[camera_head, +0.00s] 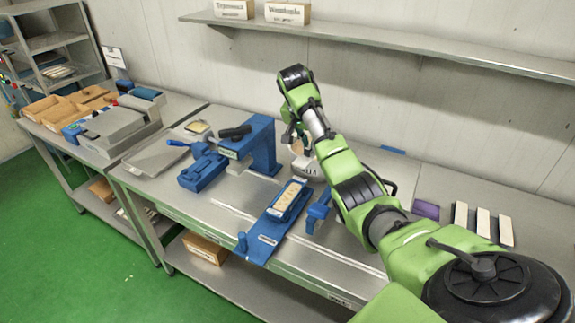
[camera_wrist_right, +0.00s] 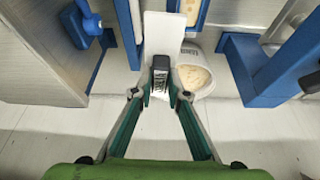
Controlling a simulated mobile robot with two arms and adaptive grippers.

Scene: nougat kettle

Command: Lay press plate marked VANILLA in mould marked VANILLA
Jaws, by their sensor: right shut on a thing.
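My right gripper (camera_wrist_right: 160,82) is shut on the dark grip of a white plate (camera_wrist_right: 162,35). A small black-and-white label sits on that grip; its lettering is too small to read. In the head view the right gripper (camera_head: 297,138) hangs above the bench near a pale bowl (camera_head: 308,168), and the arm largely hides the plate. A blue mould (camera_head: 290,203) with a pale filling stands on a blue base plate on the bench, in front of the gripper. I cannot read VANILLA on it. My left gripper is out of view.
A blue press (camera_head: 262,146) stands left of the mould. Several white strips (camera_head: 483,222) and a purple block (camera_head: 426,210) lie at the right of the bench. A grey machine (camera_head: 118,128) and wooden boxes stand on the left table. A shelf (camera_head: 400,42) runs along the wall.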

